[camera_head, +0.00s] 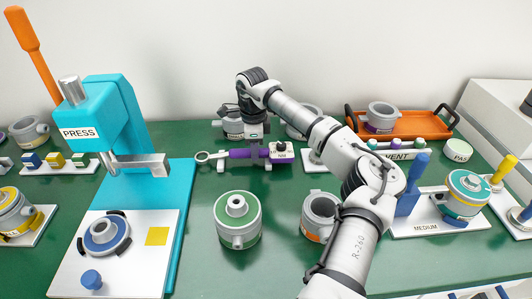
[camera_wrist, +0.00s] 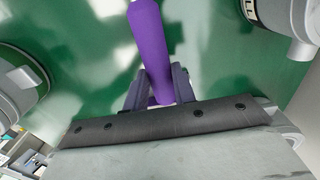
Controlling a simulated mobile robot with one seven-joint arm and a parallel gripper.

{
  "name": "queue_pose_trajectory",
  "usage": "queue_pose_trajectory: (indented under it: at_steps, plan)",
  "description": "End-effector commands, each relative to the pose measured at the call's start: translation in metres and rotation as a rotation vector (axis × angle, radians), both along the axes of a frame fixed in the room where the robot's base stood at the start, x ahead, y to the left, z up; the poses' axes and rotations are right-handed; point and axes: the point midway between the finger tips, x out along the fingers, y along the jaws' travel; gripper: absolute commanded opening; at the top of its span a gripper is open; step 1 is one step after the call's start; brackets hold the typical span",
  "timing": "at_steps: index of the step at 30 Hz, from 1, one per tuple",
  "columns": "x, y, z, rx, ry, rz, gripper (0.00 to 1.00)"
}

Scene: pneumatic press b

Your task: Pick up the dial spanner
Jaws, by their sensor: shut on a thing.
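In the wrist view the purple handle (camera_wrist: 151,45) runs between the fingers of my gripper (camera_wrist: 158,88). I cannot tell whether the spanner touches the table.
A green-topped cylinder (camera_head: 238,218) and a grey cylinder (camera_head: 318,214) stand in front on the green table (camera_head: 275,270). A turquoise press (camera_head: 115,115) stands left. An orange tray (camera_head: 425,124) and a block marked MEDIUM (camera_head: 428,226) are right. Grey fittings stand close behind my gripper.

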Motion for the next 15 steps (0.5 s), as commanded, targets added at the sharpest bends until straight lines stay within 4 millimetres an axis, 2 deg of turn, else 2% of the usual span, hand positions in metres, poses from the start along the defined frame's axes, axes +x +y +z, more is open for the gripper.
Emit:
queue_pose_trajectory:
  at_steps: [2, 15]
  plan:
    - [0.0000, 0.0000, 0.0002, 0.000, 0.000, 0.000, 0.00]
    - [0.0004, -0.0001, 0.0046, 0.000, -0.002, 0.000, 0.00]
